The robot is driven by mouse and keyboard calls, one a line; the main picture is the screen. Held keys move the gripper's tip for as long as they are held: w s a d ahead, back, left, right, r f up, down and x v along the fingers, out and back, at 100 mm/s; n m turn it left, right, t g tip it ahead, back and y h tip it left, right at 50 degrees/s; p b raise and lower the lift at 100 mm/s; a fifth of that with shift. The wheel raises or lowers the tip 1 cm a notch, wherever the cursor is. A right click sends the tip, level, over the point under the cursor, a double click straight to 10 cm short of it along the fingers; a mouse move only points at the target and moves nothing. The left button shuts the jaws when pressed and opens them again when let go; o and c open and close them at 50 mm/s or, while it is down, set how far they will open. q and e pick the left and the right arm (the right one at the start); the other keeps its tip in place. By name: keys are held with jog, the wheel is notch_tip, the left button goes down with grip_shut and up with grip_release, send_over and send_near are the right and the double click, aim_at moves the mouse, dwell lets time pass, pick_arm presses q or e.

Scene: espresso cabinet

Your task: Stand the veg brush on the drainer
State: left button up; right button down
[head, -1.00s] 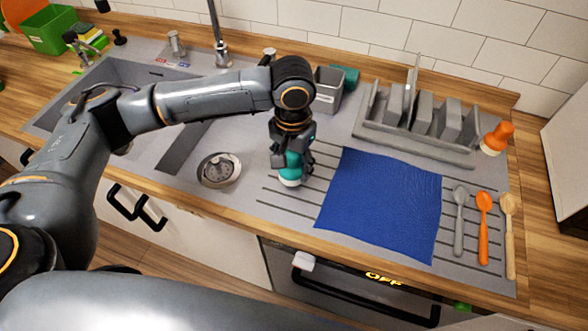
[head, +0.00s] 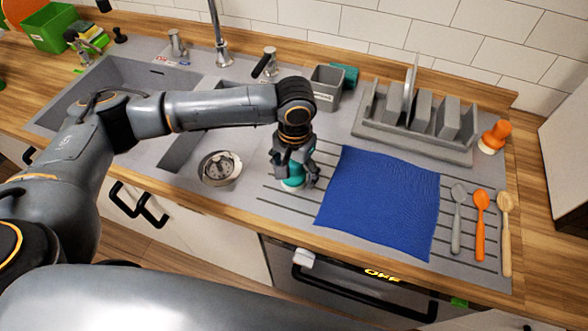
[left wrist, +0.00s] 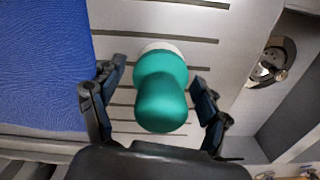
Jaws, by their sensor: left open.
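The veg brush, teal with a pale base, stands upright on the ribbed drainer (head: 275,200), left of the blue cloth. It shows in the head view (head: 292,183) and from above in the left wrist view (left wrist: 161,90). My left gripper (head: 296,178) is open over it. In the left wrist view my fingers (left wrist: 158,106) are spread on both sides of the brush, with gaps visible between them and it. The gripper hides part of the brush in the head view. My right gripper is not in view.
A blue cloth (head: 380,203) lies right of the brush. A grey dish rack (head: 415,140) stands behind it, with an orange brush (head: 495,137) beside. Several spoons (head: 481,215) lie at the right. A sink strainer (head: 220,168) is left of the gripper.

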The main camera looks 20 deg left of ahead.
pick_arm(q)
jog(key=shift+r, duration=0.1)
notch_tip(320, 180, up, 11)
jog(key=shift+d+r+b, duration=0.1)
jog(key=shift+r+b, duration=0.05)
jog(key=shift+b, duration=0.75)
jog(key=shift+r, duration=0.35)
